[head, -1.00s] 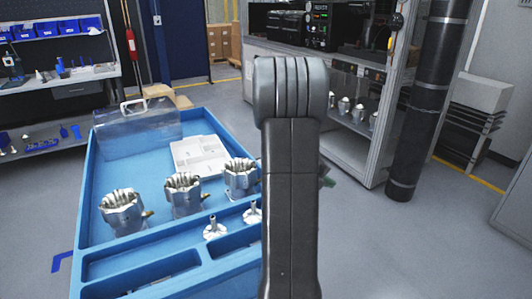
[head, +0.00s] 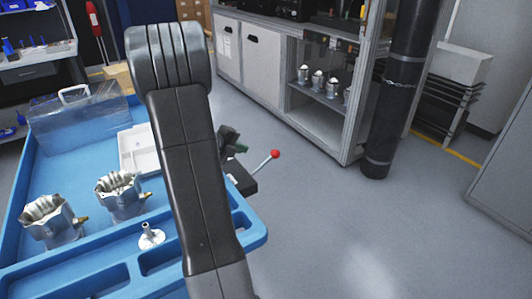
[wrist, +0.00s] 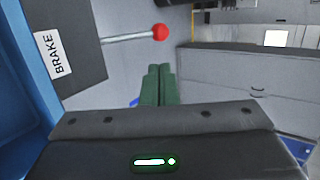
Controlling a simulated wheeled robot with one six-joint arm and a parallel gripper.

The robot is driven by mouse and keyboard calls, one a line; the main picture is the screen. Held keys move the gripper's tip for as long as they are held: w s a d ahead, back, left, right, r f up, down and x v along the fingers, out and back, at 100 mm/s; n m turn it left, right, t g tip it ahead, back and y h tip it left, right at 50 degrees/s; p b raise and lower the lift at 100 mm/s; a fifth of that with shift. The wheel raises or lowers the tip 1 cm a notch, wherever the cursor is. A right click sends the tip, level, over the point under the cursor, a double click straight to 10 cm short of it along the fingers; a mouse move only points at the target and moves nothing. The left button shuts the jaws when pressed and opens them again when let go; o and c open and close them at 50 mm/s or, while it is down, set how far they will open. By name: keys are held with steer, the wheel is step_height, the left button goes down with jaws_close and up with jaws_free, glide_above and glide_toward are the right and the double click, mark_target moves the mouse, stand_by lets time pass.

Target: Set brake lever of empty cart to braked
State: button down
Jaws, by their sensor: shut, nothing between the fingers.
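The brake lever is a thin metal rod with a red ball knob (head: 275,154), sticking out to the right from a dark box (head: 240,179) at the right side of the blue cart (head: 250,232). In the wrist view the red knob (wrist: 160,32) lies just beyond my gripper (wrist: 158,68), apart from it. The box (wrist: 85,65) carries a white "BRAKE" label (wrist: 53,54). My gripper's green fingers are shut and empty. In the head view my arm hides part of the cart, and my gripper (head: 238,148) shows only partly, near the lever.
The cart bears metal housings (head: 122,195), a flanged part (head: 150,236), a white tray (head: 138,150) and a clear box (head: 75,108), so it is not empty. A shelf cabinet (head: 345,145) and black column (head: 395,100) stand behind. Floor right of the cart is clear.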

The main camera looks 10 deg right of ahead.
mark_target(272, 154)
steer(key=b+x, duration=0.1)
steer(key=x, duration=1.3)
steer(key=shift+f, duration=0.1)
